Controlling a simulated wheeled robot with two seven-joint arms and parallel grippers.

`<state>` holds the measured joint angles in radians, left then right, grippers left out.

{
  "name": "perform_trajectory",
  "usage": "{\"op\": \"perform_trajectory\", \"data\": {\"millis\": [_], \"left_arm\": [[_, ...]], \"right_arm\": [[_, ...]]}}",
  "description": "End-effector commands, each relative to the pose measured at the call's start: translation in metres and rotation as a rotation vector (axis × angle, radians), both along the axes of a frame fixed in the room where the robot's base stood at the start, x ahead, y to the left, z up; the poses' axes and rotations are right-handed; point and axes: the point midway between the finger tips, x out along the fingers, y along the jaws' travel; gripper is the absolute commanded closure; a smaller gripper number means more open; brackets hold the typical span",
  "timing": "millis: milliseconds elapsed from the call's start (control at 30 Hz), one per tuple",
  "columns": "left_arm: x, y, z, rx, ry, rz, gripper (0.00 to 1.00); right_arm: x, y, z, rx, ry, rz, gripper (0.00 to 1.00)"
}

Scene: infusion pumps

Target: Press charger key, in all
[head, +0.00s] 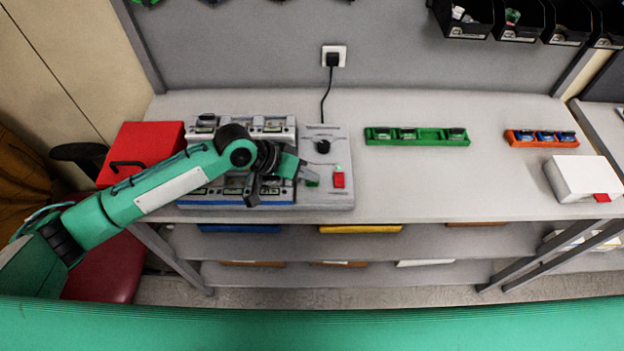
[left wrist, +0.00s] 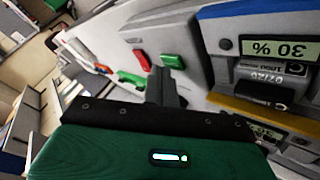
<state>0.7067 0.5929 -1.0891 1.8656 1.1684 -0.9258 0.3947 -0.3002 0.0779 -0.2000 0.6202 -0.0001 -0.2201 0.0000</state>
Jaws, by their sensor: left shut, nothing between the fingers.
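The charger (head: 325,200) is a grey unit on the table with pumps in its bays and a control panel on its right side. The panel has a black knob (head: 323,147), a red key (head: 338,180) and a green key (head: 313,182). My left gripper (head: 303,173) is shut and empty, its tip just above the panel beside the green key. In the left wrist view, the gripper tips (left wrist: 160,78) appear near the green key (left wrist: 173,61), with the red key (left wrist: 142,61) to its left. I cannot tell whether they touch. My right gripper is out of view.
A bay label reading 30 % (left wrist: 280,48) shows in the left wrist view. A green rack (head: 425,137) and an orange rack (head: 520,138) hold small items to the right. A red box (head: 140,145) stands left, a white box (head: 582,178) far right. The table between is clear.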

Motion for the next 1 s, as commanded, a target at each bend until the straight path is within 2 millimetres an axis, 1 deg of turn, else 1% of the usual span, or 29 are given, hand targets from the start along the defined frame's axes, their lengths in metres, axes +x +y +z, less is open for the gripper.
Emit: {"op": "perform_trajectory", "data": {"millis": [367,1000], "left_arm": [[-0.0001,-0.0001,-0.0005,0.0,0.0,0.0,1.0],[-0.0002,-0.0001,-0.0078,0.0,0.0,0.0,1.0]], "right_arm": [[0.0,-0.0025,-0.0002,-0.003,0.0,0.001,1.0],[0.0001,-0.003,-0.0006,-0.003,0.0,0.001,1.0]]}}
